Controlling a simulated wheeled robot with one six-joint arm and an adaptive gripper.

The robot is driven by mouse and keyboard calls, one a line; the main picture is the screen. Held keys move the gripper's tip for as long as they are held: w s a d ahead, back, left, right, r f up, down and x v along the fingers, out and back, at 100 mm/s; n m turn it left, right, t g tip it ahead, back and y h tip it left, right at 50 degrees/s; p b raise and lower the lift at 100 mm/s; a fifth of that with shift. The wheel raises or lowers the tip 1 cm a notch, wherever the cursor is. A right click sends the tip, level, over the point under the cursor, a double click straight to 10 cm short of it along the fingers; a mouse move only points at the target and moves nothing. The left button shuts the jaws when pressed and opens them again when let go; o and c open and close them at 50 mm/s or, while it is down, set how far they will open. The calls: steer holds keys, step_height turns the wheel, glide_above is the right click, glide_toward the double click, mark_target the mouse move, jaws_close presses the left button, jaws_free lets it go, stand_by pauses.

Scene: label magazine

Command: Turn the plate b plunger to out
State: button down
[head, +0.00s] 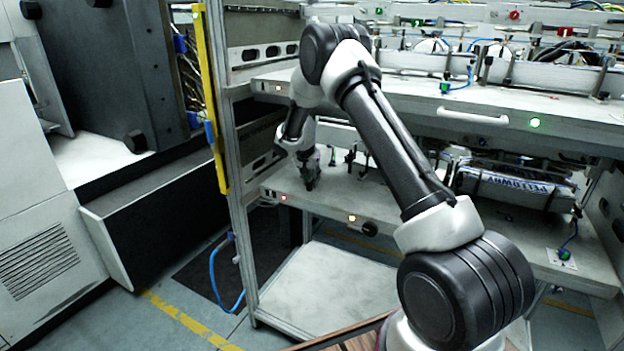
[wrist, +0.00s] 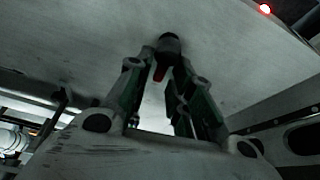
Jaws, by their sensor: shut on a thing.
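A dark round plunger knob (wrist: 168,42) with a red part below it shows in the wrist view, against the pale plate (wrist: 80,35). My gripper (wrist: 166,62) has its two fingertips converged on this knob, one on each side, and is shut on it. In the head view my gripper (head: 309,180) reaches down to the left end of the lower shelf plate (head: 345,201). The knob is hard to tell apart from my fingers there. No lettering shows that names the plate, and the knob's turned position cannot be read.
The upper shelf (head: 400,97) with a handle (head: 472,117) lies above the lower plate. A yellow-edged post (head: 211,100) stands at the left. A bundle marked with letters (head: 513,190) lies at the right. Small dark fittings (head: 350,158) stand right of my gripper.

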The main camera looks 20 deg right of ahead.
steer(key=n, duration=0.2)
steer(key=n+y, duration=0.1)
steer(key=n, duration=0.1)
steer(key=a+n+t+y, duration=0.1)
steer(key=n, duration=0.1)
steer(key=shift+w, duration=0.25)
steer(key=shift+a+n+y, duration=0.15)
steer(key=shift+n+y, duration=0.35)
steer(key=shift+n, duration=0.75)
steer(key=shift+a+n+y, duration=0.1)
steer(key=shift+n+y, duration=0.4)
steer(key=shift+n, duration=0.75)
steer(key=c, duration=1.5)
jaws_free()
steer(key=shift+s+r, duration=0.1)
steer(key=shift+r, duration=0.15)
steer(key=s+d, duration=0.1)
steer(key=s, duration=0.7)
steer(key=s+d, duration=0.1)
steer(key=s, duration=0.3)
steer(key=shift+d+r, duration=0.3)
